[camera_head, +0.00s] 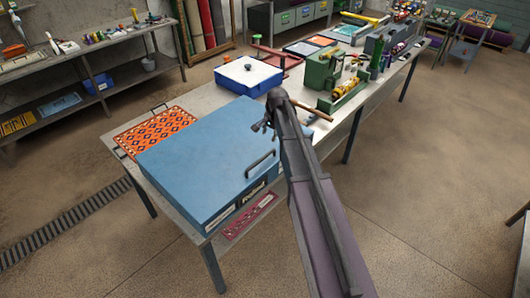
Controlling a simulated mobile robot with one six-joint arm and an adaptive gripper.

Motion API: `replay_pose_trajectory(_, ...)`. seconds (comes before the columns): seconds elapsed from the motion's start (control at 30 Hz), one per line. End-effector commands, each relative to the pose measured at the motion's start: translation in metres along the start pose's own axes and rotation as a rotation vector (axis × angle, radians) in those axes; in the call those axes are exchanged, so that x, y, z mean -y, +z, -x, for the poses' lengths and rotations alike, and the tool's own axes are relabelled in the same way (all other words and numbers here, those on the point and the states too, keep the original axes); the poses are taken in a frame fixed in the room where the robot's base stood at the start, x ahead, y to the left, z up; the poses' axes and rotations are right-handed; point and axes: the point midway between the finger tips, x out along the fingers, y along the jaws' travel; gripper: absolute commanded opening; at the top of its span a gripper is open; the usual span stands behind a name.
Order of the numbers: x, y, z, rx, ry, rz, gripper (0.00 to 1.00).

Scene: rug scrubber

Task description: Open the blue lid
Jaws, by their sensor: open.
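A large blue box with a flat blue lid (200,150) sits at the near end of the table. The lid looks shut, and a dark bar handle (260,164) stands on it near its right edge. My gripper (262,126) is over the far right corner of the lid, beyond the handle and apart from it. It is open with nothing seen between its fingers. My arm hides part of the box's right side and the table beside it.
An orange patterned rug sample (155,131) lies left of the box. Behind stand a white-topped blue container (248,74) and green machines (322,68). A brown-handled tool (312,110) lies near my wrist. Open floor (430,170) lies to the right.

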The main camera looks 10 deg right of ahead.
Motion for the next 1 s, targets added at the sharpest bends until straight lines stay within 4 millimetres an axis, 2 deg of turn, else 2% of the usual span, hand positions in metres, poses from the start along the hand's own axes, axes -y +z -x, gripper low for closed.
replay_pose_trajectory(0.53,-0.001,0.000,-0.005,0.000,0.000,0.000,0.57)
replay_pose_trajectory(1.0,-0.001,-0.001,-0.037,0.000,0.000,0.000,0.57)
